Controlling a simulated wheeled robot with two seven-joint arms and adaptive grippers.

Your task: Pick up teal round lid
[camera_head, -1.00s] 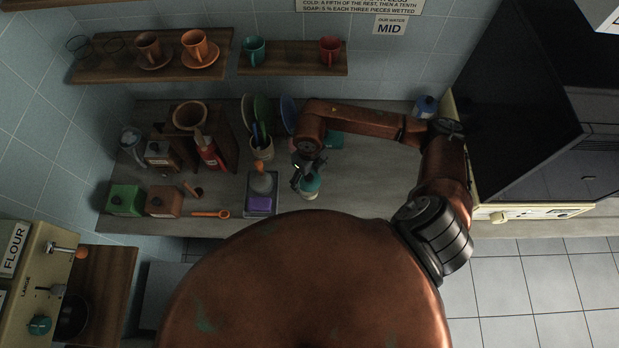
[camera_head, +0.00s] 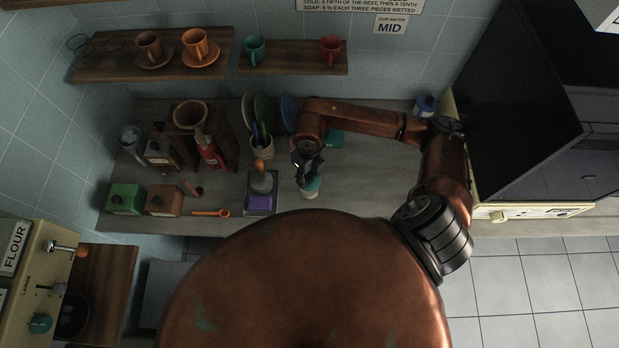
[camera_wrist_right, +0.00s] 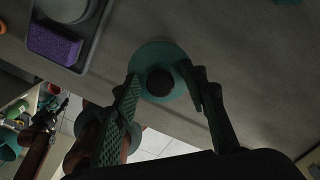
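The teal round lid (camera_wrist_right: 156,53) with a dark round knob lies below my right gripper in the right wrist view. In the head view the teal lid (camera_head: 312,184) shows on a small pale container (camera_head: 309,195) near the counter's front edge. My right gripper (camera_head: 308,172) is right above it and hides part of it. In the right wrist view the right gripper's (camera_wrist_right: 160,73) two fingers are apart, one on each side of the knob, with a gap to it. Whether the fingertips touch the lid cannot be told.
Left of the lid stands a dark tray (camera_head: 261,211) with a purple sponge (camera_head: 259,202) and a bottle. A utensil crock (camera_head: 262,148) and upright plates stand behind. An orange spoon (camera_head: 210,213) lies further left. The counter right of the lid (camera_head: 365,185) is clear.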

